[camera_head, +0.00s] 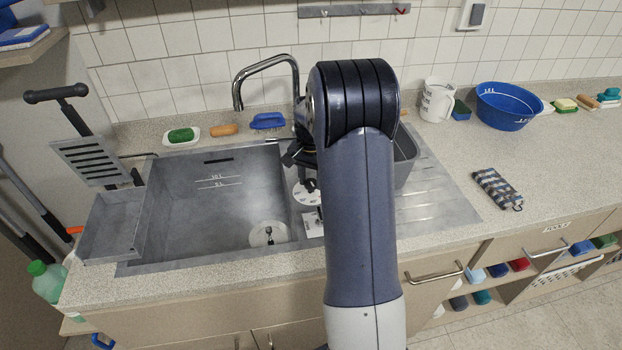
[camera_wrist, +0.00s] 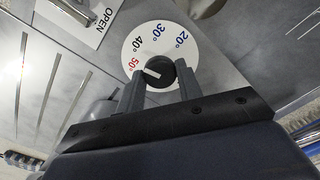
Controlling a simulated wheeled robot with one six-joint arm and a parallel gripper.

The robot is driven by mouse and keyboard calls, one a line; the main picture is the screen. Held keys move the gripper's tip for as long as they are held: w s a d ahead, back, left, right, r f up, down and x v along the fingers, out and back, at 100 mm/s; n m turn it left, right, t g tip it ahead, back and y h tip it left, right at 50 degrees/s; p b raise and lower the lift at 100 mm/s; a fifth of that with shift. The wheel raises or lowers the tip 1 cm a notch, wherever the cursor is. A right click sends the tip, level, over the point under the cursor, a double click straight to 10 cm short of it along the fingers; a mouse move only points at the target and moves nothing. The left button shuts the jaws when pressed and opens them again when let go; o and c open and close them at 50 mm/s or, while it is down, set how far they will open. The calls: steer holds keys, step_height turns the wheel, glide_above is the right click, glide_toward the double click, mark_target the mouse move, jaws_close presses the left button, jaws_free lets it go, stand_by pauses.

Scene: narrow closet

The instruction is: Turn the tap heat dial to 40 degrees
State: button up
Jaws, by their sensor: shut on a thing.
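The heat dial is a white disc (camera_wrist: 160,36) marked 20° and 30° in blue, 40° in black and 50° in red. Its round black knob (camera_wrist: 160,72) has a white pointer line, which points left, about toward the 50° mark. My gripper (camera_wrist: 158,82) has one finger on each side of the knob and is shut on it. In the head view, part of the dial disc (camera_head: 304,197) shows beside the sink, under my gripper (camera_head: 308,186); my arm hides much of that area. The chrome tap (camera_head: 265,66) rises behind.
A white plate marked OPEN (camera_wrist: 90,20) lies beside the dial. The sink basin (camera_head: 190,215) is to the left, with a drain (camera_head: 268,234).

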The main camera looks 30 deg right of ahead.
mark_target(311, 182)
steer(key=shift+m, duration=1)
steer(key=o, duration=1)
steer(key=shift+c, duration=0.2)
step_height(311, 182, up, 11)
steer(key=b, duration=0.1)
steer(key=shift+f, duration=0.15)
